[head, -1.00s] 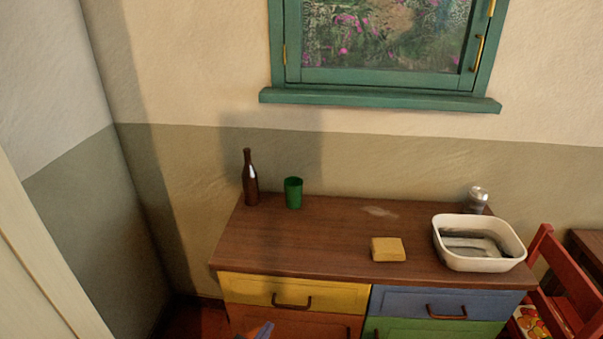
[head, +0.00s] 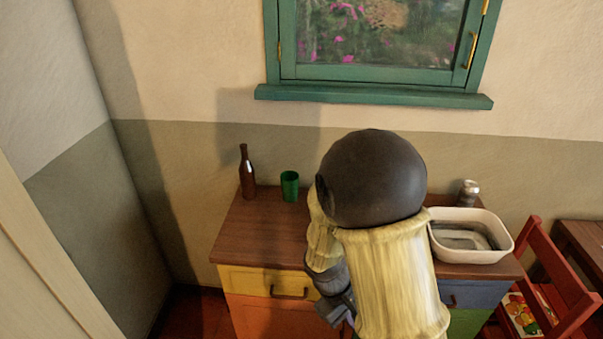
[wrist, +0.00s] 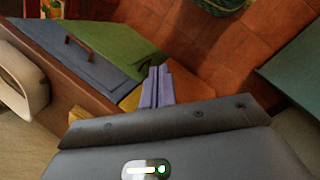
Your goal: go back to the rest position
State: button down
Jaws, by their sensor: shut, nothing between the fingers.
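My gripper (head: 348,322) hangs in front of the drawer chest (head: 250,235), low at the bottom of the head view, and my arm covers the middle of the chest top. In the wrist view, the two lilac fingers of my gripper (wrist: 158,72) lie side by side, shut and empty. Past them show the blue drawer (wrist: 75,55) with its handle and the green drawer (wrist: 122,42). I see nothing touching the fingertips.
On the chest top stand a brown bottle (head: 247,172), a green cup (head: 289,186), a metal can (head: 468,193) and a white basin (head: 470,252). A red chair (head: 535,270) stands at the right. A basket (wrist: 222,4) sits on the tiled floor.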

jog(key=s+d+r+m+t+y+p, duration=0.1)
jog(key=d+r+m+y, duration=0.1)
jog(key=r+m, duration=0.2)
jog(key=s+d+r+m+t+y+p, duration=0.1)
jog(key=s+d+r+m+t+y, duration=0.1)
jog(key=r, duration=0.5)
jog(key=shift+s+r+m, duration=0.2)
jog(key=shift+r+m, duration=0.05)
jog(key=shift+m, duration=0.65)
jog(key=shift+w+d, duration=0.1)
jog(key=shift+d, duration=0.05)
